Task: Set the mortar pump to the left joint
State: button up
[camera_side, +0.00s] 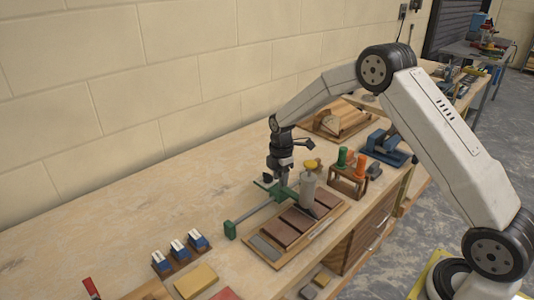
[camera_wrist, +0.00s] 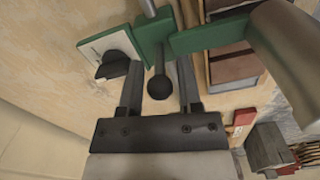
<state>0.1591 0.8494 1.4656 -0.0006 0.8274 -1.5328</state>
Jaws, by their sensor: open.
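A pale grey cylinder (camera_side: 308,185) with a yellow top, which looks like the mortar pump, stands over brick blocks on a wooden tray (camera_side: 318,229). It also fills the upper right of the wrist view (camera_wrist: 292,38). Beside it is a green bracket (camera_side: 268,187) on a metal rod (camera_side: 252,213). My gripper (camera_side: 281,181) is just above the bracket. In the wrist view my gripper (camera_wrist: 157,68) is open, its fingers either side of a dark ball knob (camera_wrist: 158,86), with gaps showing. A white plate with a dark pointer (camera_wrist: 108,62) is left of it. The cylinder's lower tip is unclear.
A green end block (camera_side: 230,230) holds the rod's near end. A wooden rack with green and orange bottles (camera_side: 349,172) stands right of the tray. Blue-and-white pieces (camera_side: 180,250) are at front left. The bench behind and left of the rod is clear.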

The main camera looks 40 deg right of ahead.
jog(key=shift+f, duration=0.35)
jog(key=shift+c, duration=0.2)
grip_shut()
dwell(1.1)
